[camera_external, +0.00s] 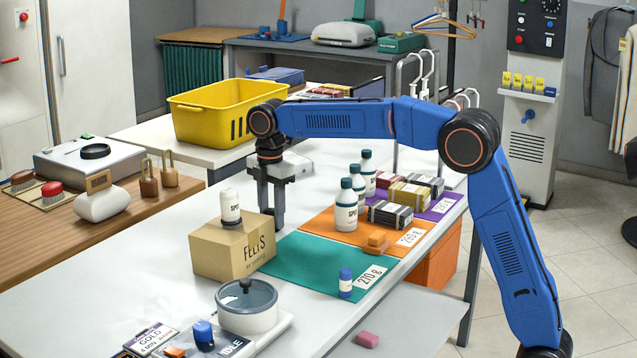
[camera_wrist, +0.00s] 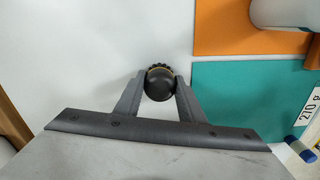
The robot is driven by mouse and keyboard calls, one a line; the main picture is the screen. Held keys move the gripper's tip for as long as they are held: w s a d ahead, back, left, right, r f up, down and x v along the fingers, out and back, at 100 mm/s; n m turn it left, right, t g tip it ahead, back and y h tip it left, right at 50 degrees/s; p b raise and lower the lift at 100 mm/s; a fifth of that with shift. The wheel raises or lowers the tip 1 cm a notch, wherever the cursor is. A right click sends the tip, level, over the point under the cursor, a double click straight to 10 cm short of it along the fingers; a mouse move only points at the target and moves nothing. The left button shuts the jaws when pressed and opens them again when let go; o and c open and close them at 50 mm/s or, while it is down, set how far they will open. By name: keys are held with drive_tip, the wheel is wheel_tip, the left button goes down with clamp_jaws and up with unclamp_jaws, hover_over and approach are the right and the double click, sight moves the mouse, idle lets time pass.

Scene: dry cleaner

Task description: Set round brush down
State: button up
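The round brush shows from above in the wrist view as a dark round knob (camera_wrist: 160,84) with a tan ring and dark bristles behind it. My gripper (camera_wrist: 160,88) has a finger against each side of it. In the external view my gripper (camera_external: 272,222) points down over the white table (camera_external: 130,262), just behind the cardboard felts box (camera_external: 232,250).
A white bottle (camera_external: 231,206) stands on the felts box. The teal mat (camera_external: 318,266) and orange mat (camera_external: 330,222), with bottles and bundles, lie to the right. A yellow basket (camera_external: 205,125) is behind. A lidded pot (camera_external: 247,312) is in front. White tabletop is bare beside the brush.

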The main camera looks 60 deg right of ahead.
sight(271, 210)
drive_tip(key=o, duration=0.4)
drive_tip(key=shift+r, duration=0.1)
wheel_tip(271, 210, up, 12)
drive_tip(key=s+d+r+m+t, duration=0.1)
drive_tip(key=s+m, duration=0.1)
drive_tip(key=s, duration=0.5)
drive_tip(key=s+d+r+m, duration=0.1)
drive_tip(key=s+d+m, duration=0.1)
drive_tip(key=s, duration=0.5)
drive_tip(key=s+d+f+m+t, duration=0.15)
drive_tip(key=s+f+m, duration=0.3)
drive_tip(key=s, duration=0.85)
drive_tip(key=s+d+f+m+t, duration=0.1)
drive_tip(key=s+d+f+m, duration=0.15)
drive_tip(key=s+f, duration=0.7)
drive_tip(key=s+f+m, duration=0.2)
drive_tip(key=s+f, duration=0.2)
drive_tip(key=s, duration=0.3)
drive_tip(key=s+f+m+t, duration=0.1)
drive_tip(key=s+f, duration=0.3)
drive_tip(key=s, duration=0.4)
drive_tip(key=shift+s+f+m, duration=0.25)
drive_tip(key=shift+f+m, duration=0.05)
drive_tip(key=shift+m, duration=0.6)
